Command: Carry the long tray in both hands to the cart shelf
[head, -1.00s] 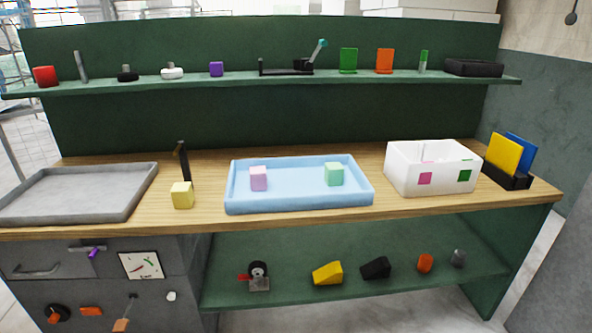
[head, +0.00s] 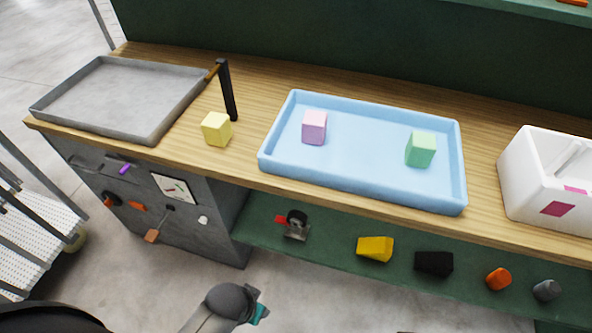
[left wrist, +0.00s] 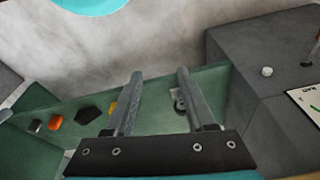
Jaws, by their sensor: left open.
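A long light blue tray (head: 363,178) lies on the wooden bench top in the head view. A pink block (head: 314,126) and a green block (head: 420,149) stand inside it. At the left edge of the head view is a rack-like frame with perforated white shelves (head: 38,240); I cannot tell whether it is the cart. My left gripper (left wrist: 160,74) is open and empty in the left wrist view, with the green lower shelf and grey cabinet beyond its fingers. It is apart from the tray. My right gripper is not in view.
A grey tray (head: 155,133), a yellow block (head: 216,129) and a dark upright post (head: 227,90) stand left of the blue tray. A white bin (head: 520,190) stands right. The green lower shelf (head: 335,255) holds several small items. Floor shows in front.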

